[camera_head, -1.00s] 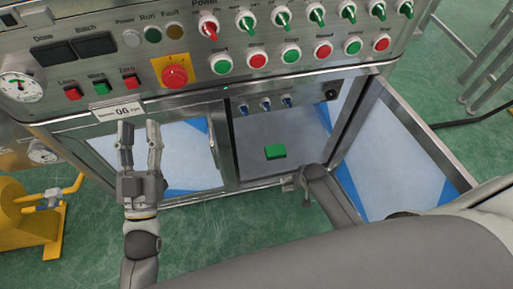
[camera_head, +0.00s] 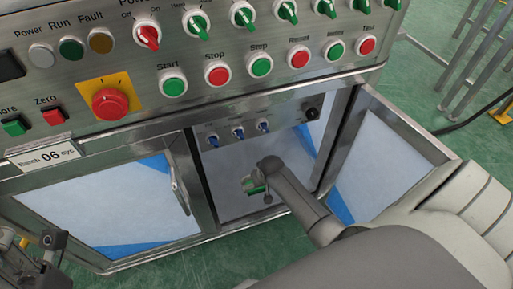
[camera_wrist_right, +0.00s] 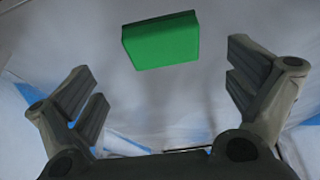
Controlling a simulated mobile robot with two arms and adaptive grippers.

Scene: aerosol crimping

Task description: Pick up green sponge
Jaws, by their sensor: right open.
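The green sponge (camera_wrist_right: 160,41) is a flat block on the grey floor of the open cabinet compartment. In the right wrist view it lies beyond my right gripper (camera_wrist_right: 162,78), roughly centred between the two spread fingers and apart from them. The right gripper is open and empty. In the head view my right gripper (camera_head: 260,186) reaches into the compartment and hides much of the sponge (camera_head: 256,189). My left gripper (camera_head: 42,258) shows only in part at the lower left corner, away from the sponge; its fingers are unclear.
The control panel (camera_head: 225,103) with switches and buttons stands above the compartment. The open door (camera_head: 405,130) bounds it on the right, a closed door with a handle (camera_head: 178,184) on the left. Blue-tipped toggles (camera_head: 238,133) line the compartment's upper back.

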